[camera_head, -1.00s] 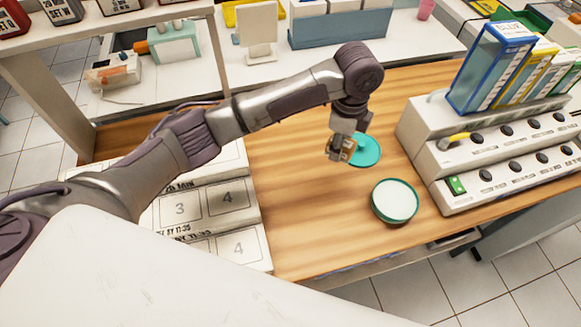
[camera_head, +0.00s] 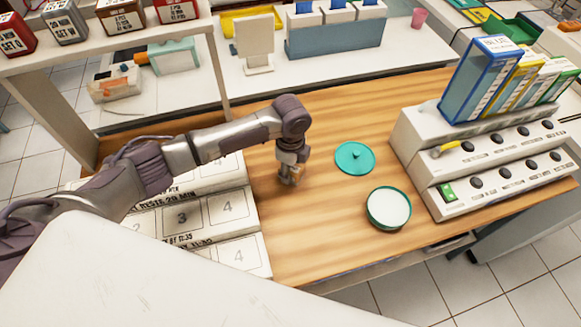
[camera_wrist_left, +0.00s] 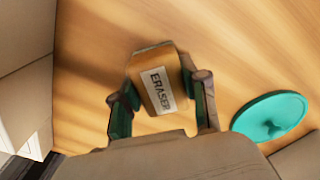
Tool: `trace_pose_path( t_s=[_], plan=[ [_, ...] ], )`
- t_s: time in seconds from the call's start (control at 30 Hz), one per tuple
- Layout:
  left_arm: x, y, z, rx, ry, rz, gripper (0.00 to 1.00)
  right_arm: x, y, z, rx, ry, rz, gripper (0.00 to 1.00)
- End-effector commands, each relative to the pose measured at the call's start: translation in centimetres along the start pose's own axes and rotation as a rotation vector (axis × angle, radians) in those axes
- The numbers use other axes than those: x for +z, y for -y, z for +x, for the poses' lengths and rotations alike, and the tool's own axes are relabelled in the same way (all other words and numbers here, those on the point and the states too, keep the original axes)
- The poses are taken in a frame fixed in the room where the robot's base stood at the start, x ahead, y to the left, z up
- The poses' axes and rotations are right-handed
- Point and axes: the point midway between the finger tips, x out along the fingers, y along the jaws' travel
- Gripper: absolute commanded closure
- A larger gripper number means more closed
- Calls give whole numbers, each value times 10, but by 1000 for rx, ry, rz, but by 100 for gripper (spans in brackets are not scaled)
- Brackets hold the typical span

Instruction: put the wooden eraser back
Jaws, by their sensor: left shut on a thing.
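The wooden eraser (camera_wrist_left: 155,84) is a small tan block with a white label reading "ERASER". My left gripper (camera_wrist_left: 160,100) is shut on it, one finger on each side, in the left wrist view. In the head view the left gripper (camera_head: 290,178) is over the wooden table (camera_head: 310,240), just right of the numbered white boxes. The eraser is mostly hidden by the fingers there, and I cannot tell whether it touches the table. My right gripper is not in view.
A teal lid (camera_head: 355,158) lies right of the gripper. A round teal-rimmed dish (camera_head: 389,208) stands in front of it. White numbered boxes (camera_head: 183,218) are at the left. A knobbed white console (camera_head: 490,165) with upright boxes stands at the right. The table's front middle is clear.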

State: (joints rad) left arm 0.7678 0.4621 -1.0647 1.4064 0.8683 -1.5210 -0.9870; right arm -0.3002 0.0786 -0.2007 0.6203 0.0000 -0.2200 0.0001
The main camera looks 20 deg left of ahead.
Motion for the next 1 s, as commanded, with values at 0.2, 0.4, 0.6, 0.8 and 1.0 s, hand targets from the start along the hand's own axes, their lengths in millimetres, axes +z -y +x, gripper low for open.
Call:
trace_pose_path(
  t_s=[0.2, 0.4, 0.6, 0.8, 1.0],
  plan=[
    [0, 0, 0, -1, 0, 0, 94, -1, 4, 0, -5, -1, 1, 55],
    [0, 0, 3, 0, 1, 0, 46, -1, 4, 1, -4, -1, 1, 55],
    [0, 0, 3, 0, 1, 0, 31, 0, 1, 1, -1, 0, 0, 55],
    [0, 0, 2, 0, 1, 0, 31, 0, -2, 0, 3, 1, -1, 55],
    [0, 1, -18, -4, 1, 1, 31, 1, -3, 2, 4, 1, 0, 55]
  ],
)
